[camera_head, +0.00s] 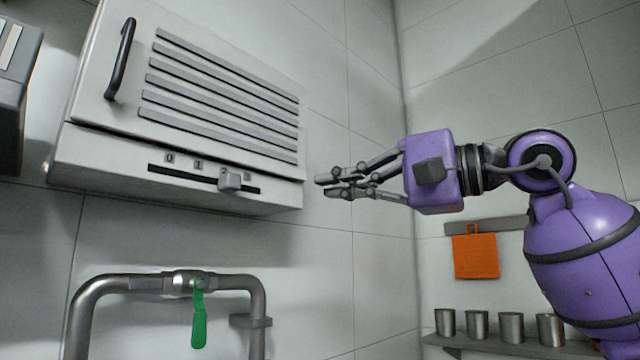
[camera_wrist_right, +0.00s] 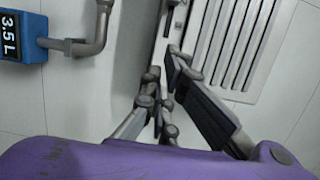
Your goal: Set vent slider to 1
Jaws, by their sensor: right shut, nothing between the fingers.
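The vent slider is a small grey knob (camera_head: 230,180) in a dark horizontal slot (camera_head: 190,174) on the lower front of a pale vent box (camera_head: 200,100). Marks stand above the slot; 0 and 1 read at its left half. The knob sits to the right of the 1 mark, in the slot's right half. My right gripper (camera_head: 322,187) is shut and empty, just right of the box's lower right corner and apart from the knob. In the right wrist view its fingers (camera_wrist_right: 164,80) point toward the box's edge. My left gripper is not in view.
A metal pipe with a green valve lever (camera_head: 198,318) runs below the box. A black handle (camera_head: 121,60) and grey slats are on the box front. An orange cloth (camera_head: 476,254) hangs above a shelf with several metal cups (camera_head: 511,327). A blue 3.5L display (camera_wrist_right: 20,36) shows in the wrist view.

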